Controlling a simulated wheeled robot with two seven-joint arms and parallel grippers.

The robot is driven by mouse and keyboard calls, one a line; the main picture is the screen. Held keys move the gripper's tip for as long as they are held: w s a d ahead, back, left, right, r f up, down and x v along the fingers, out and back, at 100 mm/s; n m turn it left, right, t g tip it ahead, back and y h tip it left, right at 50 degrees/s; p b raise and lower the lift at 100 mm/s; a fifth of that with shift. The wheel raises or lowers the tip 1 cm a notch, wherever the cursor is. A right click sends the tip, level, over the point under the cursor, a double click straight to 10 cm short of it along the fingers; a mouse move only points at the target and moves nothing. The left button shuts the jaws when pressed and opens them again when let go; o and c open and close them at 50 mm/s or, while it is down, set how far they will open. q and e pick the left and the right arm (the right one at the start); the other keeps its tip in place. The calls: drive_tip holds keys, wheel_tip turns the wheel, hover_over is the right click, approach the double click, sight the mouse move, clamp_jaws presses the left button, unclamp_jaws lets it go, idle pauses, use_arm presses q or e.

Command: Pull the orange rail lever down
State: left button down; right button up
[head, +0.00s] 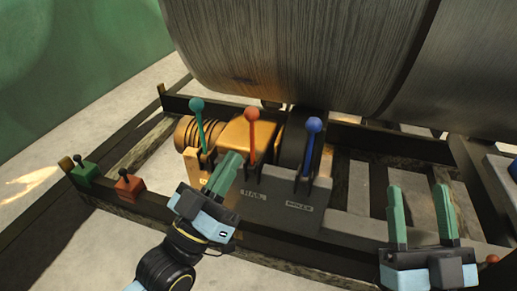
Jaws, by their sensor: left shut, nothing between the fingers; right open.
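The orange rail lever (252,136) stands upright with a round knob on the grey lever box, above a label that seems to read RAIL. A teal lever (198,126) is to its left and a blue lever (310,146) to its right. My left gripper (233,158) is shut and empty, its green fingertips in front of the box, below and left of the orange knob. I cannot tell whether it touches anything. It hides the foot of the teal lever and part of the box. My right gripper (418,190) is open and empty at the lower right, apart from the levers.
The grey lever box (290,218) sits on a dark metal frame. A large grey cylinder (300,50) hangs close behind the levers. A green block (84,173) and a red block (129,187) with knobs are on the left rail. Pale floor (80,240) is clear at lower left.

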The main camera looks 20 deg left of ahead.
use_arm(q)
drive_tip(key=a+n+h, duration=0.1)
drive_tip(key=h, duration=0.1)
drive_tip(key=n+g+h, duration=0.3)
drive_tip(key=n+g, duration=0.6)
drive_tip(key=n, duration=0.1)
approach(252, 142)
wheel_tip(252, 142, up, 4)
drive_tip(key=a, duration=0.2)
drive_tip(key=shift+w+a+r, duration=0.1)
drive_tip(key=shift+w+a, duration=0.1)
drive_tip(key=shift+w, duration=0.15)
use_arm(e)
drive_tip(key=shift+t+y, duration=0.3)
drive_tip(key=shift+t, duration=0.6)
drive_tip(key=s+r, duration=0.3)
drive_tip(key=shift+d+r, duration=0.35)
drive_tip(key=shift+r, duration=0.05)
use_arm(q)
drive_tip(key=shift+w+d, duration=0.1)
